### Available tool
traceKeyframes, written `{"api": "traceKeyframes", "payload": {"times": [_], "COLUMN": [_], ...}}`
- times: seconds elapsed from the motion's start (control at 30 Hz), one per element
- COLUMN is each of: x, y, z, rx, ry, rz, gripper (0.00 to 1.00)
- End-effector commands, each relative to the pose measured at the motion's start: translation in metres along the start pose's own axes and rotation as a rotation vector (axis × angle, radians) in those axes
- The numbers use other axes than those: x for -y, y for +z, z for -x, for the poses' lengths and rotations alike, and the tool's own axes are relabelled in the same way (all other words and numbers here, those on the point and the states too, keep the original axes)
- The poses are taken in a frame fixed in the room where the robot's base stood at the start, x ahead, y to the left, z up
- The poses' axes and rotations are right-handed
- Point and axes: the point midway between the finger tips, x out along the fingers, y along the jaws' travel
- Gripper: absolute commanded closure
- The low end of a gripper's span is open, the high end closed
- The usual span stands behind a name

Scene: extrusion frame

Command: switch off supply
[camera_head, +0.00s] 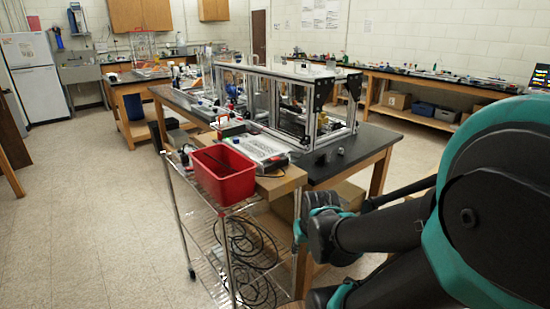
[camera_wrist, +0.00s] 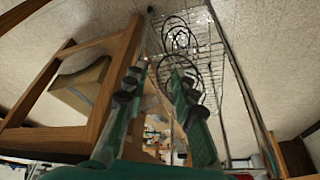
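A low grey and white box with a dotted top (camera_head: 257,149) lies on the cart's top beside a red bin; it may be the supply, but I cannot make out its switch or whether it is on. My gripper (camera_wrist: 160,75) shows in the wrist view with its two dark and teal fingers apart and nothing between them. In that view the picture is turned over, with a wire shelf (camera_wrist: 215,48) and wooden legs beyond the fingers. In the head view my arm reaches in from the right; my fingers cannot be made out there.
The red bin (camera_head: 224,174) stands at the front of the wire cart. Black cables (camera_head: 248,262) lie coiled on its lower shelf. Behind it, an aluminium extrusion frame (camera_head: 309,137) stands on a black-topped table (camera_head: 352,152). Open floor (camera_head: 90,220) lies to the left.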

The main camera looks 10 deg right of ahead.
Motion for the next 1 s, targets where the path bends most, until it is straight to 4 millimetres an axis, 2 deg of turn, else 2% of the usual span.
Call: {"api": "traceKeyframes", "payload": {"times": [0.03,0.17,0.27,0.4,0.5,0.6,0.7,0.8,1.0], "x": [0.001,0.006,0.009,0.004,-0.004,-0.013,-0.022,-0.028,-0.031], "y": [-0.010,-0.054,-0.106,-0.184,-0.234,-0.274,-0.303,-0.321,-0.331], "z": [0.003,0.017,0.038,0.078,0.109,0.138,0.161,0.177,0.186], "rx": [0.001,-0.001,-0.020,-0.083,-0.147,-0.212,-0.269,-0.307,-0.332], "ry": [-0.013,-0.087,-0.174,-0.301,-0.376,-0.432,-0.469,-0.489,-0.500], "rz": [0.004,0.035,0.075,0.139,0.185,0.224,0.255,0.275,0.289], "gripper": [0.84,1.00,1.00,1.00,1.00,1.00,1.00,1.00,1.00]}}
